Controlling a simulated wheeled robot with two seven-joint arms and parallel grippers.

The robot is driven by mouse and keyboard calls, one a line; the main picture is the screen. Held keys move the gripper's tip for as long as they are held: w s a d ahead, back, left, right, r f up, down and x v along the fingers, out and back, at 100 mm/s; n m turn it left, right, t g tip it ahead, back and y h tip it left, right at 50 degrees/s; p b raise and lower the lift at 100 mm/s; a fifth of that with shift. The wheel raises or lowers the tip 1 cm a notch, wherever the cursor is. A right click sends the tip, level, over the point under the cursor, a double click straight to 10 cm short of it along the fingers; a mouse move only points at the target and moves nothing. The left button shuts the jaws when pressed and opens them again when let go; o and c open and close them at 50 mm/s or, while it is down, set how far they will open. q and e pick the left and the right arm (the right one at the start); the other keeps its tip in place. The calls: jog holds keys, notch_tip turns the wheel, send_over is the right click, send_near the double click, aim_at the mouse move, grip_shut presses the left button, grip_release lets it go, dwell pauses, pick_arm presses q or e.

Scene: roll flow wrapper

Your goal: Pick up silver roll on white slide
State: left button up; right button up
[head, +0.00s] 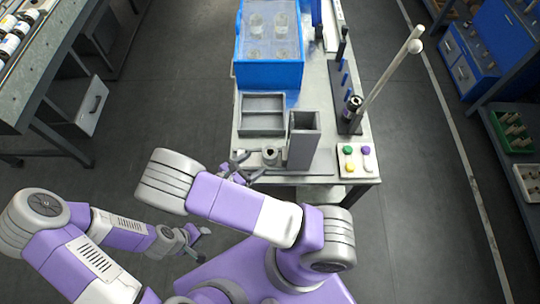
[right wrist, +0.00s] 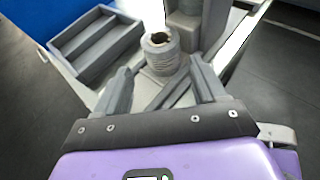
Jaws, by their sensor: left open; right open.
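A silver-grey roll (head: 270,155) with a dark hole in its top stands upright at the near edge of the workbench, just left of a tall grey box. In the right wrist view the roll (right wrist: 160,52) stands ahead of and between my right gripper's fingers (right wrist: 162,76). The fingers are spread and hold nothing; I cannot tell whether they touch the roll. In the head view my right gripper (head: 240,166) is just left of the roll, partly hidden by my arm. My left gripper (head: 194,240) is open and empty, low in front of the bench. A distinct white slide is hard to make out.
The tall grey box (head: 303,140) stands close right of the roll. A grey divided tray (head: 262,114) lies behind it. A blue crate (head: 270,73), a dark rack with a white rod (head: 392,72) and a button panel (head: 356,158) are also on the workbench (head: 325,110).

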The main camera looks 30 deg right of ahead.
aim_at(264, 157)
jog(key=x, duration=0.3)
jog(key=b+x, duration=0.1)
jog(key=x, duration=0.2)
jog(key=shift+d+r, duration=0.15)
jog(key=shift+d, duration=0.2)
jog(key=shift+c, duration=0.3)
